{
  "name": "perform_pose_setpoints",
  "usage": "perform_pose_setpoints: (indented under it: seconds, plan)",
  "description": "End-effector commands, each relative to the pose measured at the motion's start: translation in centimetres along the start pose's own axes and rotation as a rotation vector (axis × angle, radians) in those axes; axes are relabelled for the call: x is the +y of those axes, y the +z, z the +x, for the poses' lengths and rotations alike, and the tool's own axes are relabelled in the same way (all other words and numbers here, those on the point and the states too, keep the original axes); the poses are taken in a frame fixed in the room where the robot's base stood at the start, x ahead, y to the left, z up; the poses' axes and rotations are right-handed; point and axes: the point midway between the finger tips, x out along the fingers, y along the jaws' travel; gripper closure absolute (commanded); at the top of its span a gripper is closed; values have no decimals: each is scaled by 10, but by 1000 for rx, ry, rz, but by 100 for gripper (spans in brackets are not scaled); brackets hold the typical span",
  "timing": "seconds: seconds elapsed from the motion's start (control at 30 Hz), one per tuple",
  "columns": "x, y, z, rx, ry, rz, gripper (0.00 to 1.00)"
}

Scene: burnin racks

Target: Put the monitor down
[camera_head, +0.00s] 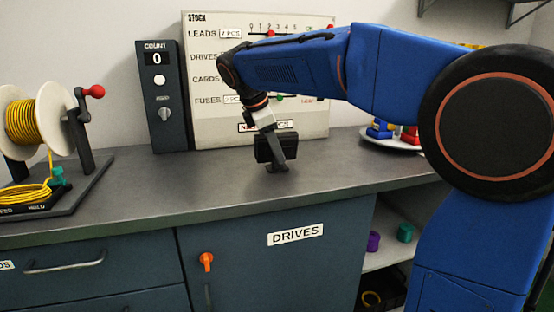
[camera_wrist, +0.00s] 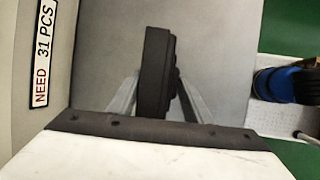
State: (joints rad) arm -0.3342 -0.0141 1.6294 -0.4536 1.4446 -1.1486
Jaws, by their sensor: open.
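The monitor (camera_head: 263,150) is a small black panel standing upright on the grey worktop, in front of the white stock board. My gripper (camera_head: 277,158) reaches down over it from above and partly hides it. In the wrist view, the monitor (camera_wrist: 154,75) is seen edge-on from above as a dark bar. My gripper's two grey fingers (camera_wrist: 158,98) are open, one on each side of the monitor. The left finger looks very close to it; I cannot tell whether it touches.
The stock board (camera_head: 213,125) and count box (camera_head: 164,100) stand along the wall. A wire spool stand (camera_head: 85,180) is at the left. A white plate (camera_head: 398,143) with coloured parts lies to the right. The front worktop (camera_head: 200,195) is clear.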

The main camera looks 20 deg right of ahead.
Motion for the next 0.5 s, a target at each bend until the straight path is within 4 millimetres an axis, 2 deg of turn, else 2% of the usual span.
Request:
perform_pose_setpoints:
  seconds: [0.13, 0.17, 0.3, 0.33, 0.5]
  plan:
    - [0, 0, 0, 0, 0, 0, 55]
    - [0, 0, 0, 0, 0, 0, 59]
    - [0, 0, 0, 0, -1, 0, 93]
    - [0, 0, 0, 0, -1, 0, 97]
    - [0, 0, 0, 0, -1, 0, 100]
